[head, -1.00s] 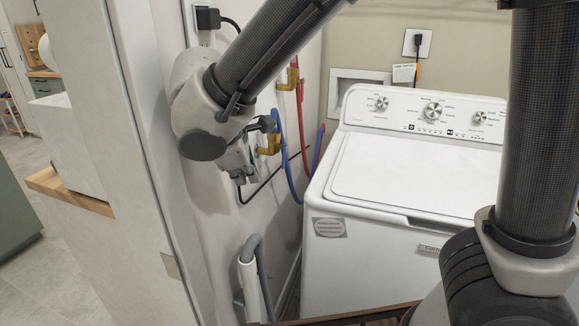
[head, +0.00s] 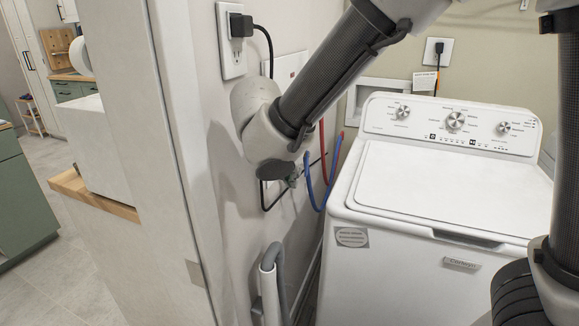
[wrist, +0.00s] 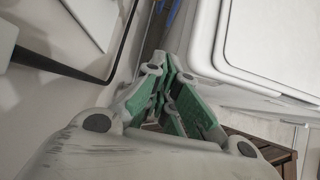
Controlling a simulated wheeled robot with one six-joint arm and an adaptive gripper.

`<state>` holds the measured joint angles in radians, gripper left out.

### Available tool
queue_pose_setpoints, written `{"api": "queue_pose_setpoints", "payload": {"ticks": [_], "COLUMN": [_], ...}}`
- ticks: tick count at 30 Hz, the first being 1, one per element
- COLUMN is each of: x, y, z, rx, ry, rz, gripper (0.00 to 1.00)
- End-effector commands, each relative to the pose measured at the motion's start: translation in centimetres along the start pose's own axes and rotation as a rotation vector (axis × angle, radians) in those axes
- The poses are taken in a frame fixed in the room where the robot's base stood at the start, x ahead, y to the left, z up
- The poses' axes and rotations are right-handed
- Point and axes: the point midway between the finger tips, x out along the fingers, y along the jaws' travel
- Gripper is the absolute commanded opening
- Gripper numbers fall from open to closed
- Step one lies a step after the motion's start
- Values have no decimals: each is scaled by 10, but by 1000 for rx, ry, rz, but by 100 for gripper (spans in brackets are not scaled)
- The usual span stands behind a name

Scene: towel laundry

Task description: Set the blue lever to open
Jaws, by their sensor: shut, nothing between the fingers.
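The blue lever does not show in either view now; my arm covers the part of the wall where the blue hose rises. The blue hose (head: 313,188) loops down beside the washer in the head view, and a bit of it shows at the top of the wrist view (wrist: 173,14). My gripper (head: 292,180) is low against the wall, just left of the blue hose, mostly hidden by my wrist. In the wrist view my gripper (wrist: 168,62) has its green-padded fingers drawn together, empty, pointing toward the gap between wall and washer.
The white washer (head: 430,190) stands close on the right. A red hose (head: 324,150) hangs behind my arm. A black cord (head: 264,190) bends along the wall. A grey drain hose (head: 281,285) stands below. The wall's end (head: 165,150) is at left.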

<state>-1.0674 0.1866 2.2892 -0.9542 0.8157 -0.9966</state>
Motion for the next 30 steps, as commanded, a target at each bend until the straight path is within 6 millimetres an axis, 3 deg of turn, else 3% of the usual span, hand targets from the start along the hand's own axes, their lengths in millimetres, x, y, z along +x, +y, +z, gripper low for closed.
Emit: {"api": "queue_pose_setpoints", "payload": {"ticks": [3,9,15,26,30], "x": [27,54,65,66,76], "y": [-1,0,0,0,0], "z": [0,15,26,28,33], "rx": [0,5,2,2,2], "ry": [1,2,2,1,1], "rz": [-6,-1,0,1,-1], "gripper": [0,0,0,0,0]}}
